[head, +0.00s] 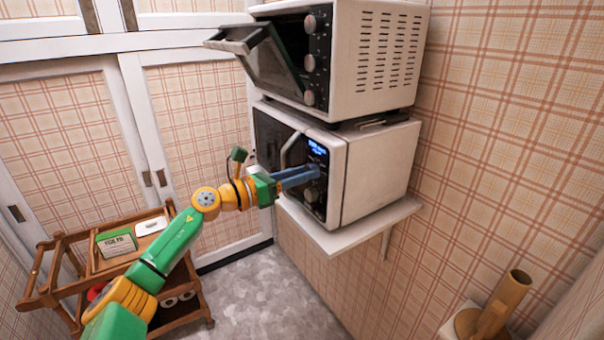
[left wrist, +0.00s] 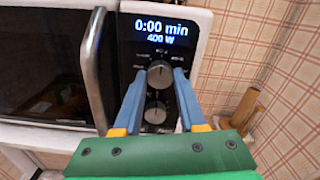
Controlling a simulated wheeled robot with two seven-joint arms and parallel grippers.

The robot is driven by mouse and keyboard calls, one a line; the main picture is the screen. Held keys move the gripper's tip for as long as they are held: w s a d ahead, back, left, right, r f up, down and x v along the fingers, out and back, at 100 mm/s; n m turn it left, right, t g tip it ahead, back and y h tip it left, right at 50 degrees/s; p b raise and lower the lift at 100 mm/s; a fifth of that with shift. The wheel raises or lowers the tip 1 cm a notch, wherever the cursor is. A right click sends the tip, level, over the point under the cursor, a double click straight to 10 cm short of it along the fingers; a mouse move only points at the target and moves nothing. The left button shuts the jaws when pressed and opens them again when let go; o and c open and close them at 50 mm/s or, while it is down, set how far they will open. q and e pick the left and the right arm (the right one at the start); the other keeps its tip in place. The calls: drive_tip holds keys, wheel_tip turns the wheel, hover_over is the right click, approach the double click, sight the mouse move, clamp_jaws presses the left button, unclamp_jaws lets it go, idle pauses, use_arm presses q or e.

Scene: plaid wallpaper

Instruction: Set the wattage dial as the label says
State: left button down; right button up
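The microwave (head: 377,170) stands on a white wall shelf. Its lit display (left wrist: 161,33) reads 0:00 min and 400 W. Below the display is an upper dial (left wrist: 160,73) with small marks around it, and a lower dial (left wrist: 156,112) under that. My left gripper (head: 316,172) reaches the control panel. My right gripper is out of view.
A toaster oven (head: 373,60) with its door hanging open stands on top of the microwave. The microwave's door handle (left wrist: 94,66) is just left of the fingers. The wooden cart (head: 48,262) stands at lower left. A brown cylinder (head: 508,292) is at lower right.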

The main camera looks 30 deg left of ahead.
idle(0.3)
use_arm(q)
drive_tip(key=shift+n+p, duration=1.9)
drive_tip(key=shift+n, duration=2.4)
drive_tip(key=shift+c, duration=2.3)
unclamp_jaws()
